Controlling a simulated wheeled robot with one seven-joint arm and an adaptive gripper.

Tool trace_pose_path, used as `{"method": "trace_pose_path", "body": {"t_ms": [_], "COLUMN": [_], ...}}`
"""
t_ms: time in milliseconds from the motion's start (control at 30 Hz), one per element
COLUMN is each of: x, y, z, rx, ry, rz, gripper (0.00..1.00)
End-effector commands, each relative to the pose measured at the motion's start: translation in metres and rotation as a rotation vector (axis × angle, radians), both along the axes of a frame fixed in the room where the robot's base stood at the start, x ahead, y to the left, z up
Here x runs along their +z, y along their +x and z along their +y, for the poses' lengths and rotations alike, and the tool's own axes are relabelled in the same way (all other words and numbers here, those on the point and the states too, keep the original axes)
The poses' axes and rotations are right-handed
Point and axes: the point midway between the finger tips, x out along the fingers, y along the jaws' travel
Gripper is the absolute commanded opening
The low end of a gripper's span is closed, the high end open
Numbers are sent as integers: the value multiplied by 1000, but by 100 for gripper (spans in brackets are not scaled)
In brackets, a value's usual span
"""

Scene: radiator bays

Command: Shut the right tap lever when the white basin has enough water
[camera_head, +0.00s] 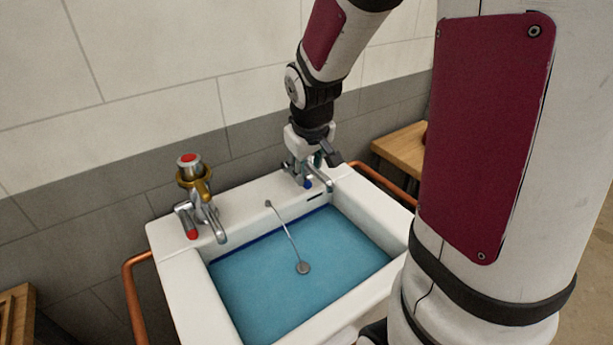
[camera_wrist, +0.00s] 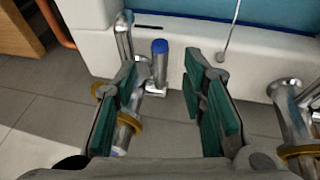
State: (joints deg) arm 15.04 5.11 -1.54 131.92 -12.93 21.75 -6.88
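The white basin (camera_head: 178,295) holds blue water (camera_head: 285,275) high up its walls, close under a dark blue line on the inner back wall. The right tap (camera_head: 318,175) stands on the basin's back ledge, partly hidden by my gripper. Its blue-tipped lever (camera_wrist: 160,65) points toward the basin, beside the spout (camera_wrist: 123,38). My gripper (camera_head: 308,165) is over this tap. In the wrist view my gripper (camera_wrist: 161,68) is open, with the lever showing between its green-padded fingers. The left finger overlaps the tap body; I cannot tell whether it touches.
The left tap (camera_head: 205,215) has a red-tipped lever (camera_head: 192,234) and a brass ring (camera_head: 194,182). A plug (camera_head: 303,268) on a chain shows in the basin. Copper pipes (camera_head: 135,290) run at both sides. A wooden surface (camera_head: 400,148) is at the right, near the wall.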

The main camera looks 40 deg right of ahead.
Motion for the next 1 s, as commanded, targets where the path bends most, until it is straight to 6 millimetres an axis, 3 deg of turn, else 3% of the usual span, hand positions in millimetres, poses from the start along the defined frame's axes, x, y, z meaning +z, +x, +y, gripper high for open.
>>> {"method": "trace_pose_path", "body": {"t_ms": [233,867,1000], "x": [29,34,49], "y": [-10,-13,-23], "z": [6,7,16], "rx": [0,0,0], "ry": [0,1,6], "rz": [-2,1,-6], "gripper": [38,38,38]}}
